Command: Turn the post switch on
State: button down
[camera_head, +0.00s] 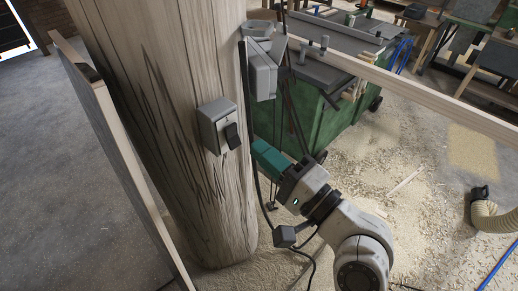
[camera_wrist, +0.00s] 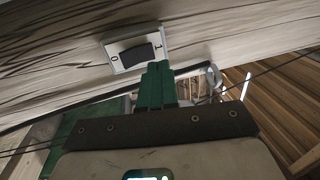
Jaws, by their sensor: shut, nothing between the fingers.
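The post switch (camera_head: 212,125) is a grey box with a black rocker (camera_head: 232,136), fixed to the wooden post (camera_head: 200,190). In the wrist view the switch plate (camera_wrist: 120,47) shows a "0" at the left end of the rocker (camera_wrist: 139,54) and a "1" at the right end. I cannot tell which end is pressed in. My gripper (camera_head: 257,146) has green fingers, shut and empty, just right of and below the switch. In the wrist view the fingertips (camera_wrist: 160,65) appear near the plate's lower right edge; I cannot tell whether they touch it.
A second grey box (camera_head: 262,75) with a dark cable is on the post above my gripper. A framed panel (camera_head: 120,150) stands at the left of the post. A hose (camera_head: 490,215) lies on the sawdust-covered floor.

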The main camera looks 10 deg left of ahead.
jog(key=r+b+v, duration=0.1)
jog(key=b+v, duration=0.1)
jog(key=v, duration=0.6)
jog(key=shift+d+r, duration=0.15)
jog(key=shift+r, duration=0.15)
jog(key=s+d+f+n+g+h, duration=0.2)
jog(key=d+f+h, duration=0.35)
jog(key=f, duration=0.55)
jog(key=s+d+f+n+g+h, duration=0.2)
jog(key=d+f+h, duration=0.3)
jog(key=f, duration=0.6)
jog(key=s+d+f+n+g+h, duration=0.1)
jog(key=s+d+f+g+h, duration=0.1)
jog(key=s+d+f, duration=0.3)
jog(key=s+d+f+n+g+h, duration=0.2)
jog(key=s+d+f+g, duration=0.3)
jog(key=s+d, duration=0.3)
jog(key=s+f+h, duration=0.1)
jog(key=s, duration=0.3)
jog(key=shift+d, duration=0.3)
jog(key=shift+s+d+h, duration=0.1)
jog(key=shift+h, duration=0.15)
